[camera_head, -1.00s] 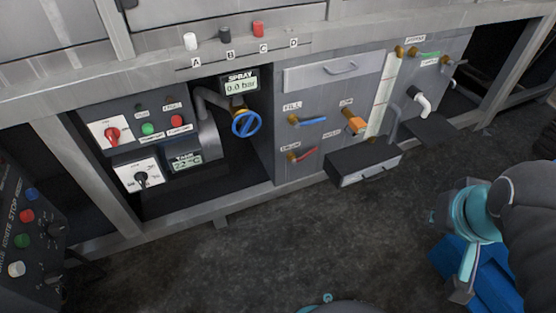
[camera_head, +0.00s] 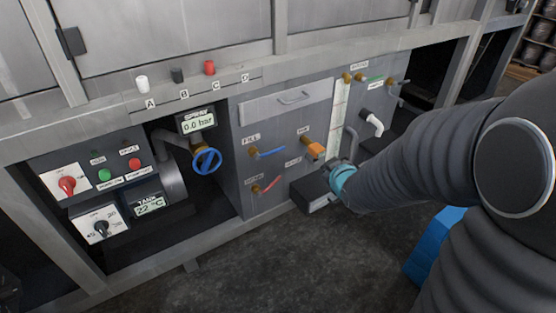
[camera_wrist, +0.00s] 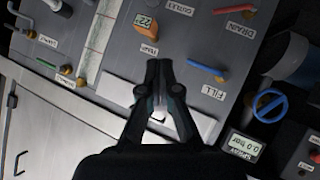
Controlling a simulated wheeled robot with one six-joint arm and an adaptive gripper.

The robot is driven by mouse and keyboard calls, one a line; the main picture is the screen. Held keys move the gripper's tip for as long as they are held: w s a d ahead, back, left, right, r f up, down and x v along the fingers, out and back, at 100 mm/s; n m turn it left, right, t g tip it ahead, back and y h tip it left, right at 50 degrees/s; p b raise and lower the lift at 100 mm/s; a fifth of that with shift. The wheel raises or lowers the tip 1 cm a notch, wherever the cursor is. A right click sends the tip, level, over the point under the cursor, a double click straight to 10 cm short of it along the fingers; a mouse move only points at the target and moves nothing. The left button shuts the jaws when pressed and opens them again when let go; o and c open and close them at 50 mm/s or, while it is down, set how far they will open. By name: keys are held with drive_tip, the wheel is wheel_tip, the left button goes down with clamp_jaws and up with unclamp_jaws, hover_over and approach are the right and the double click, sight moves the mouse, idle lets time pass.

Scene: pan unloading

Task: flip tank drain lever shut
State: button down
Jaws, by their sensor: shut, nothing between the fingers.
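The drain lever (camera_head: 268,185) is a red handle on a brass valve, low on the grey panel below the blue fill lever (camera_head: 270,153). It points right and slightly up in the head view. In the wrist view the red drain lever (camera_wrist: 234,9) is at the top edge, beside its DRAIN label. My gripper (camera_wrist: 158,64) is shut and empty, in front of the panel and apart from the red lever. In the head view it is right of the lever, near the orange knob, with its tips partly hidden by my wrist.
The orange temperature knob (camera_head: 313,149) and fill lever are near my gripper. A blue handwheel (camera_head: 206,161) is to the left. A white spout (camera_head: 372,122) is to the right. The floor in front is open.

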drive_tip(key=w+a+f+n+t+y, duration=0.2)
drive_tip(key=w+a+f+n+y, duration=0.15)
drive_tip(key=a+f, duration=0.35)
drive_tip(key=n+t+y, duration=0.1)
drive_tip(key=n+y, duration=0.1)
drive_tip(key=y, duration=0.2)
hover_over(271, 186)
drive_tip(key=s, duration=0.4)
wheel_tip(271, 186, down, 7)
drive_tip(key=shift+w+d+f+b, duration=0.2)
drive_tip(key=shift+w+d+f, duration=0.25)
drive_tip(key=shift+w+f, duration=0.3)
drive_tip(key=shift+w+d+f+b, duration=0.15)
drive_tip(key=shift+w+d+f, duration=0.35)
drive_tip(key=shift+f, duration=0.35)
